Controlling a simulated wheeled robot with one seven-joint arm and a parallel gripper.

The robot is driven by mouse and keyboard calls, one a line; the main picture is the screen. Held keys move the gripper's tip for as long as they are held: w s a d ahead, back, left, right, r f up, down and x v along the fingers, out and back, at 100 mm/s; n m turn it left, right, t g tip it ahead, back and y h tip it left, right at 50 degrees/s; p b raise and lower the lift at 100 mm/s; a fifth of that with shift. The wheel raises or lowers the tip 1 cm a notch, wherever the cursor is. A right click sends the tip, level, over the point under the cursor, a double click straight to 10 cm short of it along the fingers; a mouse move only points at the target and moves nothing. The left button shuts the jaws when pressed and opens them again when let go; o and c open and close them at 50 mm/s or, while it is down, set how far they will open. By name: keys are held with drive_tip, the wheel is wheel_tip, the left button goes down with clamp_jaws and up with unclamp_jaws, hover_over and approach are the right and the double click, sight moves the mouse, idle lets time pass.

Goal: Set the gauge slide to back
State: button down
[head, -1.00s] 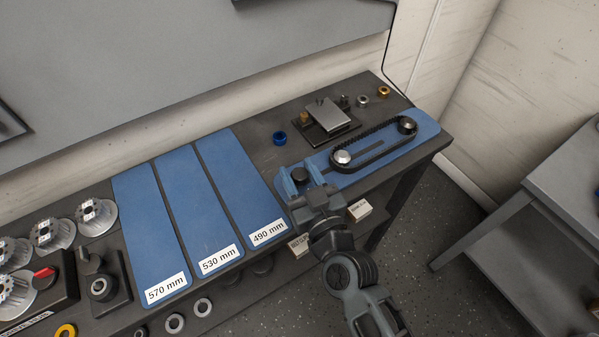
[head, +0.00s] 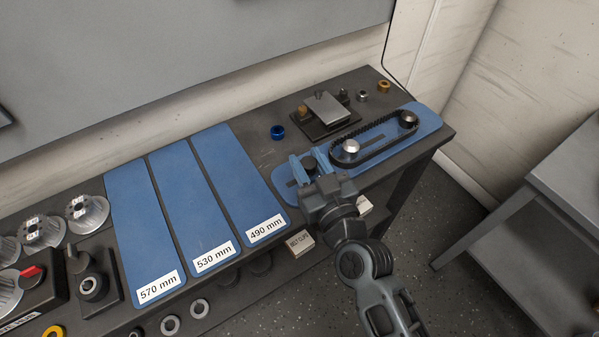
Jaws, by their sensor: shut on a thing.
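The belt gauge is a long blue plate (head: 425,133) at the right end of the bench. A toothed black belt (head: 381,150) runs round a silver-capped near pulley (head: 350,147) and a far pulley (head: 408,119) near the plate's right end. A dark round knob, which I take for the gauge slide (head: 310,165), stands left of the near pulley. My gripper (head: 307,163) is shut on this knob, with its blue fingers on either side. My wrist hides the front edge of the plate there. A bit of dark slot shows left of the fingers.
Three blue boards (head: 234,173) marked 570, 530 and 490 mm lie to the left. A metal block on a dark base (head: 328,112), a blue ring (head: 277,132) and small fittings stand behind the gauge. White labelled boxes (head: 300,243) sit below the bench front.

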drive_tip(key=shift+w+d+r+b, duration=0.15)
drive_tip(key=shift+w+d+b, duration=0.55)
drive_tip(key=shift+d, duration=0.2)
drive_tip(key=c, duration=0.8)
unclamp_jaws()
drive_tip(key=shift+s, duration=0.1)
drive_tip(key=shift+s+d+f, duration=0.15)
drive_tip(key=shift+s+f, duration=0.05)
drive_tip(key=shift+s, duration=0.05)
drive_tip(key=b+v, duration=0.1)
drive_tip(key=v, duration=0.5)
drive_tip(key=shift+s+d+r, duration=0.1)
drive_tip(key=shift+s+d, duration=0.15)
drive_tip(key=shift+s, duration=0.35)
drive_tip(key=shift+o, duration=0.3)
